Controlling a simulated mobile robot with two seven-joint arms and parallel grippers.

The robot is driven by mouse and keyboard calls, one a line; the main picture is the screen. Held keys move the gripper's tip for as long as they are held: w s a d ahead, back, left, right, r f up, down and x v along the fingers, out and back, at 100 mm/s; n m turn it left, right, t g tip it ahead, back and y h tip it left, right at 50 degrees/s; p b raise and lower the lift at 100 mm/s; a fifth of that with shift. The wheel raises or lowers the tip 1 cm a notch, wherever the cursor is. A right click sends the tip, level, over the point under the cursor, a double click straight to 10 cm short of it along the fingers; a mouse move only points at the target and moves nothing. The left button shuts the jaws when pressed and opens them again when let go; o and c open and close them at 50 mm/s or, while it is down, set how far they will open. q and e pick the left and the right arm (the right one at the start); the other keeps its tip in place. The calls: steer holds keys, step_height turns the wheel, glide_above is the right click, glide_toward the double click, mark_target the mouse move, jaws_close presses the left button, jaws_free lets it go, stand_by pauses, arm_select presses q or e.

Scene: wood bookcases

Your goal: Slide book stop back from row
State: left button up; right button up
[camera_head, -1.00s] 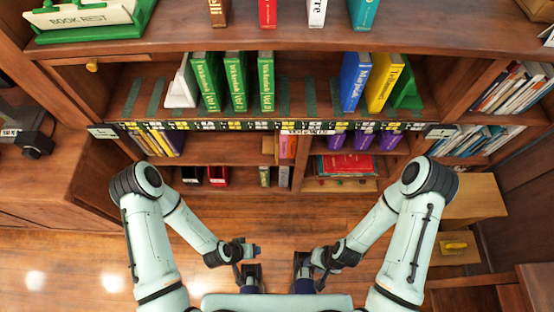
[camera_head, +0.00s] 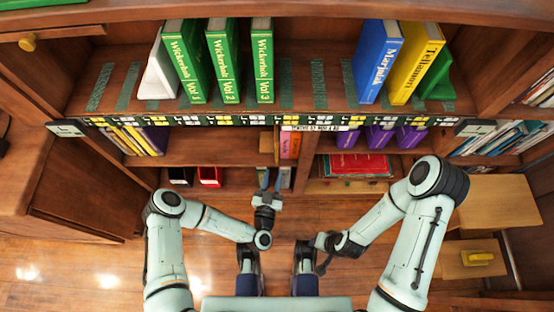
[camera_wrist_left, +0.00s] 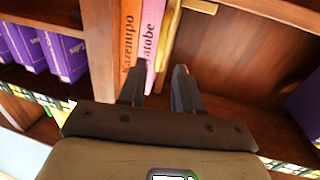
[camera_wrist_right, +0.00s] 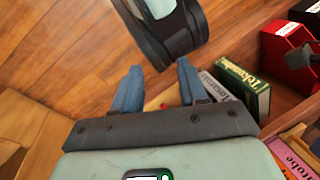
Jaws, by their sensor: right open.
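A white book stop (camera_head: 158,72) stands on the upper shelf, against the left side of the green Wickerhaus books (camera_head: 222,62). A green book stop (camera_head: 437,78) stands against the right side of the yellow book (camera_head: 413,62), which is beside a blue book (camera_head: 377,62). My left gripper (camera_head: 271,178) is open and empty, in front of the lower shelf and below the upper row. In the left wrist view its fingers (camera_wrist_left: 160,72) point toward an orange and a pink book. My right gripper (camera_wrist_right: 156,70) is open and empty, low near my body; its fingertips are unclear in the head view.
The shelf (camera_head: 320,85) has a gap between the green books and the blue book, with dark green strips on its surface. A patterned strip (camera_head: 270,120) runs along the shelf front. Purple books (camera_head: 380,137) stand below right. A wooden stool (camera_head: 490,205) stands at the right.

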mark_target(277, 161)
arm_select(q)
steer(key=w, duration=0.2)
steer(key=w+d+b, duration=0.1)
steer(key=w, duration=0.4)
steer(key=shift+w+d, duration=0.15)
steer(key=shift+d, duration=0.1)
arm_select(e)
steer(key=w+f, duration=0.1)
steer(key=w+d+f, duration=0.1)
steer(key=shift+w+d+t+h, duration=0.15)
steer(key=shift+w+t+h, duration=0.15)
steer(key=shift+w+t, duration=0.1)
steer(key=shift+s, duration=0.1)
arm_select(q)
jaws_close()
